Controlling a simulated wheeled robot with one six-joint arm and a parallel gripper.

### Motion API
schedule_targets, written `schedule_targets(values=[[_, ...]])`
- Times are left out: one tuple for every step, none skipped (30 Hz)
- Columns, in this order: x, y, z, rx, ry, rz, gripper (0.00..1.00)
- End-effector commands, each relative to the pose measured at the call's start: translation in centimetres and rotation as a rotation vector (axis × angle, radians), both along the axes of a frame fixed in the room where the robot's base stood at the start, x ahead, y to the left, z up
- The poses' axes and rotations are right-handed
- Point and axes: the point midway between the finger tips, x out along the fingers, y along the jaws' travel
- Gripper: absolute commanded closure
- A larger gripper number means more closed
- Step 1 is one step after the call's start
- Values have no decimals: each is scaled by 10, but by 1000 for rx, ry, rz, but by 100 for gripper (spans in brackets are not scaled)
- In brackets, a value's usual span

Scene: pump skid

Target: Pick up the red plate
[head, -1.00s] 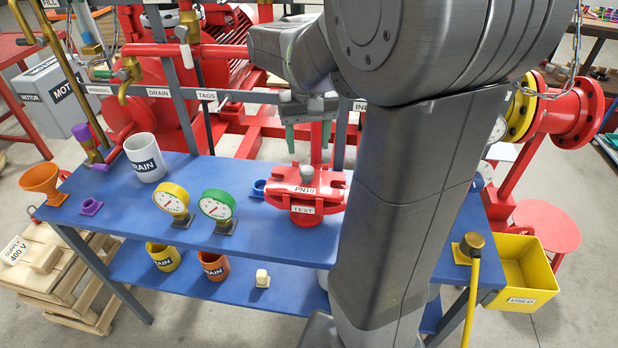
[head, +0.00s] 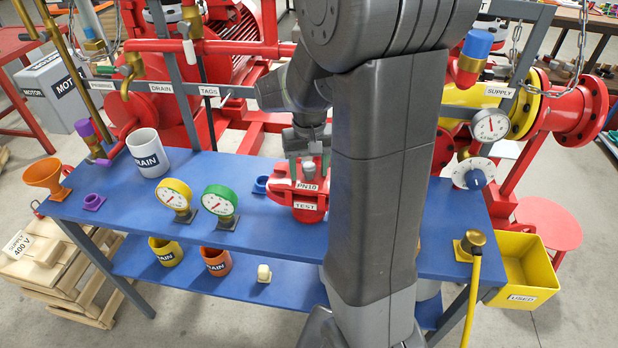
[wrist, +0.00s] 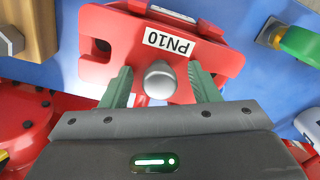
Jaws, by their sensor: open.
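The red plate (head: 283,187) carries a PN10 label and lies over a red block labelled TEST on the blue bench. In the wrist view the red plate (wrist: 92,60) has a grey round knob (wrist: 159,80) standing on it. My gripper (wrist: 160,82) is open, with its green fingers on either side of the knob. In the head view my gripper (head: 307,165) is above the plate; my arm hides the plate's right part. I cannot tell whether the fingers touch the knob.
On the blue bench (head: 130,205) stand a white DRAIN mug (head: 147,153), a yellow gauge (head: 175,198) and a green gauge (head: 219,204) left of the plate. A small blue cup (head: 261,185) is close to the plate's left. Red pipework stands behind the bench.

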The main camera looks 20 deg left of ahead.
Motion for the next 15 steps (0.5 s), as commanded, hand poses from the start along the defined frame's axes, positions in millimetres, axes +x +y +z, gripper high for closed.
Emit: schedule_targets(values=[[0,0,0,0,0,0,48],[0,0,0,0,0,0,54],[0,0,0,0,0,0,62],[0,0,0,0,0,0,68],[0,0,0,0,0,0,74],[0,0,0,0,0,0,82],[0,0,0,0,0,0,88],[0,0,0,0,0,0,94],[0,0,0,0,0,0,100],[0,0,0,0,0,0,100],[0,0,1,1,-2,0,100],[0,0,1,1,-2,0,100],[0,0,1,1,-2,0,100],[0,0,1,1,-2,0,100],[0,0,1,1,-2,0,100]])
